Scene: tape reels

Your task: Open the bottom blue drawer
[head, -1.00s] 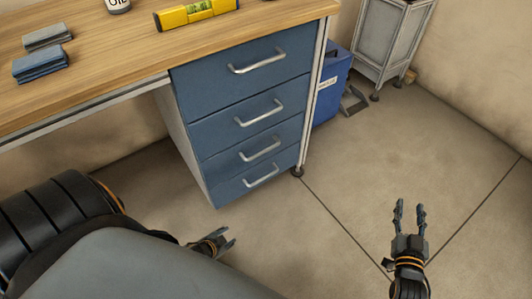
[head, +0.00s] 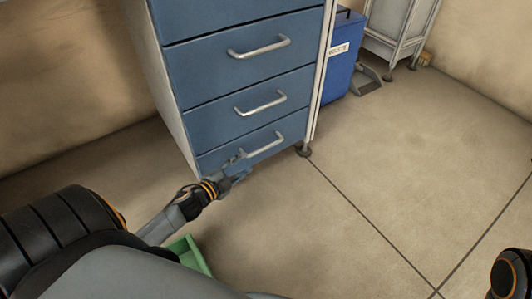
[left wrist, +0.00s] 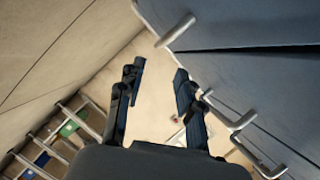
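The bottom blue drawer (head: 294,131) is the lowest of the stacked drawers in the head view, and its front looks flush with the cabinet. Its silver bar handle (head: 268,148) runs across the front. My left gripper (head: 240,164) is at the lower left of this drawer front, close to the handle's left end; I cannot tell whether it touches. In the left wrist view the two fingers (left wrist: 156,80) are apart with nothing between them. A handle (left wrist: 176,31) shows just beyond them, right of centre. My right gripper is out of view; only part of that arm shows.
Two more handled blue drawers (head: 205,110) sit above. A blue bin (head: 343,60) and a grey metal cabinet (head: 398,25) stand to the right. A green object (head: 190,257) lies partly hidden by my left arm. The floor on the right is clear.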

